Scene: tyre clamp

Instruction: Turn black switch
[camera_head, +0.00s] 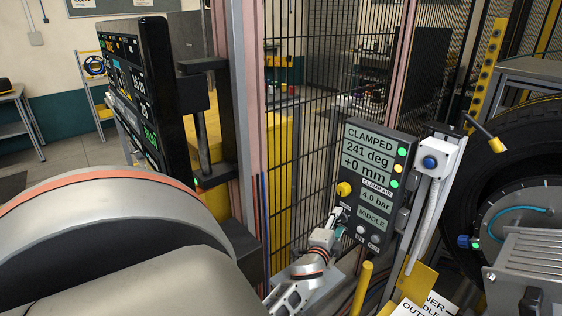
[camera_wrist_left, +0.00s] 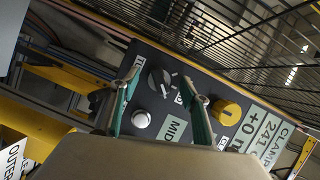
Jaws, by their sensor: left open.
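The black switch (camera_wrist_left: 160,82) is a round knob with a pale pointer line on the grey control panel (camera_head: 385,160). It shows in the left wrist view, between the two green fingertips of my left gripper (camera_wrist_left: 163,78). The fingers are open, one on each side of the switch; I cannot tell whether they touch it. In the head view my left gripper (camera_head: 340,217) is at the panel's lower left and hides the switch. The panel's displays read CLAMPED, 241 deg, +0 mm, 4.0 bar and MIDDLE. My right gripper is not in view.
A yellow knob (camera_wrist_left: 227,112) and a white button (camera_wrist_left: 141,119) flank the switch closely. A mesh fence (camera_head: 310,120) stands behind the panel. A white box with a blue button (camera_head: 430,162) and a tyre (camera_head: 540,125) are to the right. A black screen (camera_head: 150,90) stands left.

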